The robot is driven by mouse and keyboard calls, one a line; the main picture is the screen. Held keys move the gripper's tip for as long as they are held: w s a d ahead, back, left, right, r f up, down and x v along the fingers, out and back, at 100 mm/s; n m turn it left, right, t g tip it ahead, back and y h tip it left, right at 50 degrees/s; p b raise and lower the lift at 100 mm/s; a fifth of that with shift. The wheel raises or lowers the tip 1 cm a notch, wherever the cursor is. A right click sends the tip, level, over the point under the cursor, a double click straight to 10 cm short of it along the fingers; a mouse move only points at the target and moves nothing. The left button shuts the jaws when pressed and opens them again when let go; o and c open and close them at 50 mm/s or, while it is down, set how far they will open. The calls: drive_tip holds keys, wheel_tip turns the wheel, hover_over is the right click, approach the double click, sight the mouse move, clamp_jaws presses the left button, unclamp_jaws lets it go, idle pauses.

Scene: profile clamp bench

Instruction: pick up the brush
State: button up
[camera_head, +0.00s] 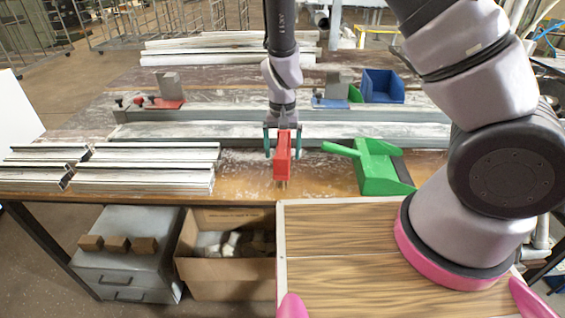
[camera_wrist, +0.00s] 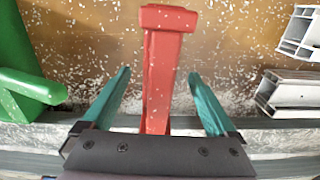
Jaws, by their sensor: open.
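The red brush (camera_head: 283,160) is on the front part of the bench, near its front edge. In the wrist view the brush (camera_wrist: 162,60) runs lengthwise up the picture, with a wider end at the top. My gripper (camera_head: 283,152) points down over it and is open. In the wrist view the two teal fingers of my gripper (camera_wrist: 159,73) stand on either side of the brush, with a visible gap on each side. The near end of the brush is hidden by the gripper body.
A green dustpan (camera_head: 380,175) lies just right of the brush. Stacked metal profiles (camera_head: 145,178) lie to the left. A long grey rail (camera_head: 210,130) runs behind. A blue bin (camera_head: 383,86) stands at the back right. White flecks cover the bench (camera_head: 235,185).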

drive_tip(key=shift+f, duration=0.7)
drive_tip(key=shift+r, duration=0.1)
drive_tip(key=c, duration=1.5)
